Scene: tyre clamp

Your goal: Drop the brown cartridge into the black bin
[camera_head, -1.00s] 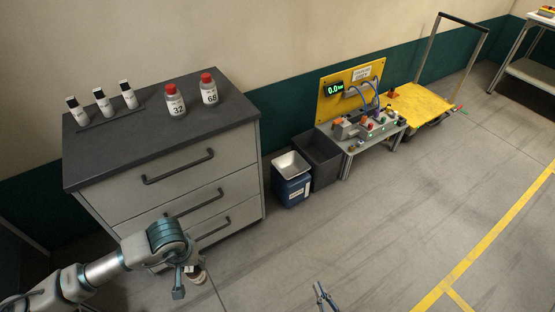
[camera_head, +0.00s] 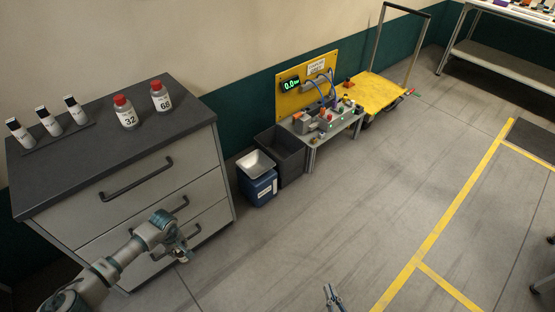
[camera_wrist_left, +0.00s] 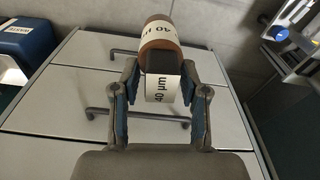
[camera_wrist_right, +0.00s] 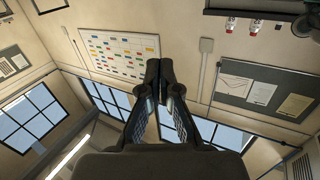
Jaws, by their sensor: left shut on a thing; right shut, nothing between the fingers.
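A brown cartridge (camera_wrist_left: 160,36) with a white label reading 40 µm is held between the fingers of my left gripper (camera_wrist_left: 160,88). In the head view the left gripper (camera_head: 181,250) is in front of the drawer cabinet's lower right side. The cartridge is small and mostly hidden there. The black bin (camera_head: 291,160) stands on the floor right of the cabinet, apart from the left gripper. It looks open at the top; its inside floor is hidden. My right gripper (camera_head: 332,298) is at the bottom edge, shut and empty; it also shows in the right wrist view (camera_wrist_right: 164,72).
A yellow-panelled test bench (camera_head: 325,125) adjoins the bin's right side. A yellow trolley (camera_head: 373,92) is beyond. Floor in front is clear.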

